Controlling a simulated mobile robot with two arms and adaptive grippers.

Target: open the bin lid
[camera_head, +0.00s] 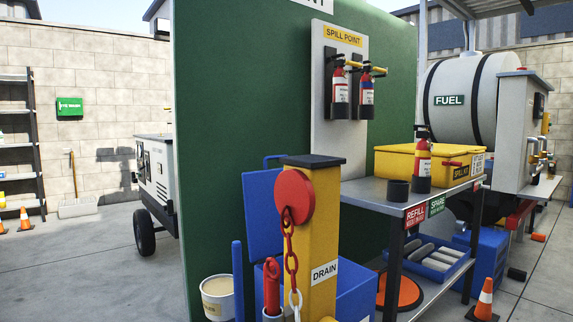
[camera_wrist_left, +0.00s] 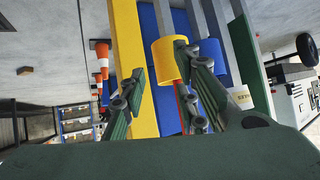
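A blue bin (camera_head: 355,287) stands on the floor behind the yellow DRAIN post (camera_head: 322,240) in the head view. A flat blue panel, which looks like its lid (camera_head: 262,215), stands raised above the bin at the left; the post hides part of the bin. In the left wrist view, my left gripper (camera_wrist_left: 160,62) has its fingers spread, with a yellow cylinder (camera_wrist_left: 168,58) showing beyond them. I cannot tell whether they touch it. Blue surfaces (camera_wrist_left: 164,115) show behind. My right gripper is in neither view.
A red chain (camera_head: 290,245) hangs from the red disc on the post. A white bucket (camera_head: 217,298) stands at the left of the bin. The metal bench (camera_head: 385,196) with the yellow spill kit box (camera_head: 400,163) stands at right. An orange cone (camera_head: 484,300) is at the lower right.

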